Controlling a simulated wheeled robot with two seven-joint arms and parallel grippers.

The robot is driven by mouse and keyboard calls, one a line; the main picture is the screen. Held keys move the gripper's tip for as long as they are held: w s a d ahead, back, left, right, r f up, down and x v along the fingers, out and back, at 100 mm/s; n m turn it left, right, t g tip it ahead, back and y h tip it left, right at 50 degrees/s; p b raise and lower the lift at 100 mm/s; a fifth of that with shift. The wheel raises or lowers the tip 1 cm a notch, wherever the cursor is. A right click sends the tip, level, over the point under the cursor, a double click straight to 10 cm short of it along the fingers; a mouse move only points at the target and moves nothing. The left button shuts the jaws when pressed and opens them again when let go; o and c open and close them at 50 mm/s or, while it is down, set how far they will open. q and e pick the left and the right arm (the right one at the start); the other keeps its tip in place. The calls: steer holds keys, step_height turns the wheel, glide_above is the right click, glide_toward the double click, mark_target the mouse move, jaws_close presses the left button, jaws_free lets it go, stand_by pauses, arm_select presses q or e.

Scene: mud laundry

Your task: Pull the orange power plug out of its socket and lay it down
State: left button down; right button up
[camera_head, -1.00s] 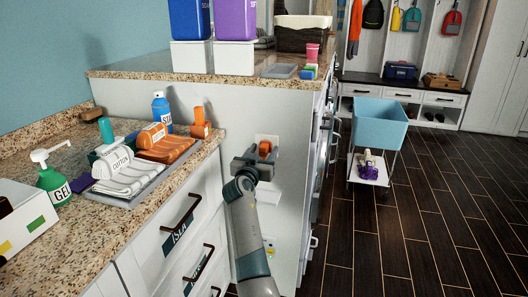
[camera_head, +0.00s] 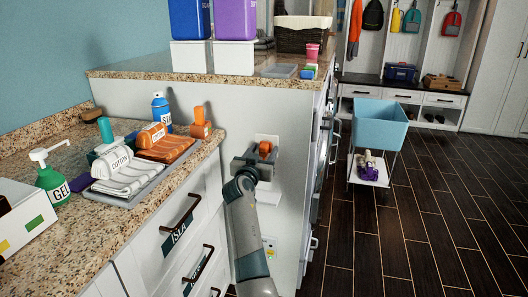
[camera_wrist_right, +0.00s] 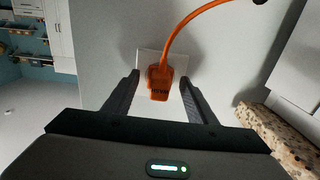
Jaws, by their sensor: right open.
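The orange power plug (camera_head: 265,147) sits at a white socket plate (camera_head: 268,138) on the white side panel of the raised counter. In the right wrist view the orange plug (camera_wrist_right: 159,82) shows dark lettering and an orange cord (camera_wrist_right: 183,24) rising from it to the upper right. The socket plate (camera_wrist_right: 147,58) shows behind it. My right gripper (camera_head: 258,158) is open in front of the socket. In the wrist view its two fingers stand either side of the plug, with gaps on both sides. My left gripper is not in view.
A lower granite counter (camera_head: 40,122) at left holds towels on a grey tray (camera_head: 128,199), a green gel bottle (camera_head: 52,183) and a blue spray bottle (camera_head: 161,110). A second outlet (camera_head: 270,246) is lower on the panel. A blue cart (camera_head: 379,124) stands on open dark floor.

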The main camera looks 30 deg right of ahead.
mark_target(263, 153)
jaws_close()
steer(key=shift+s+a, duration=0.15)
steer(key=shift+p+v, duration=0.4)
steer(key=shift+v, duration=2.2)
steer(key=shift+s+a, duration=0.15)
steer(key=shift+s, duration=0.1)
